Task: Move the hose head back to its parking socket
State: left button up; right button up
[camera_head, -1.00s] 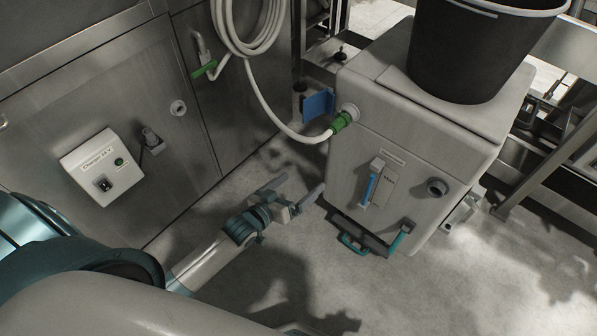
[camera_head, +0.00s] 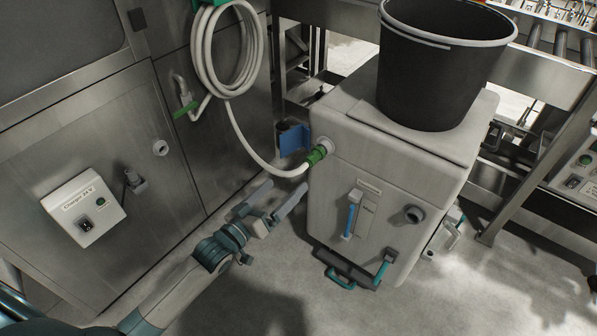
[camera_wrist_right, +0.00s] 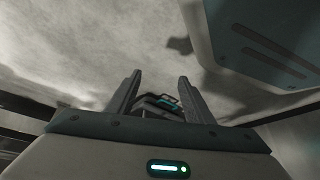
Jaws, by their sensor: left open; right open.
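The green hose head (camera_head: 317,155) sits at the port on the upper left of the white tank box (camera_head: 335,200). The white hose (camera_head: 243,150) runs from it up to a hanging coil. Which part is the parking socket I cannot tell for sure; a round fitting (camera_head: 160,148) shows on the steel panel, and a blue bracket (camera_head: 293,140) is beside the hose head. My left gripper (camera_head: 284,188) is open and empty, below and left of the hose head, apart from it in the picture. My right gripper (camera_wrist_right: 160,78) is open and empty in the right wrist view.
A black bucket (camera_head: 430,85) stands on the box. The box front has a blue-handled part (camera_head: 352,215), a grey port (camera_head: 413,214) and teal handles. A charger box (camera_head: 85,208) and a green-levered tap (camera_head: 185,108) are on the steel panels. Floor is clear in front.

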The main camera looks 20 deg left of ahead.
aim_at(307, 165)
pick_arm(q)
jog(key=b+x, duration=0.3)
jog(key=x, duration=0.4)
jog(key=shift+w+d+f+b, duration=0.1)
jog(key=shift+w+f+b, duration=0.05)
jog(key=shift+w+b, duration=0.2)
jog(key=shift+x, duration=2.3)
pick_arm(e)
jog(key=shift+s+d+f+g+h, duration=0.1)
jog(key=shift+s+d+g+h, duration=0.1)
jog(key=shift+s+d+g, duration=0.6)
jog(key=shift+s+d+f+g+h, duration=0.1)
jog(key=shift+s+d+g+h, duration=0.1)
jog(key=shift+s+d+g, duration=0.55)
jog(key=shift+w+d+t, duration=0.2)
jog(key=shift+w+t, duration=0.05)
pick_arm(q)
grip_shut()
jog(key=shift+s, duration=0.15)
pick_arm(e)
jog(key=shift+r, duration=0.15)
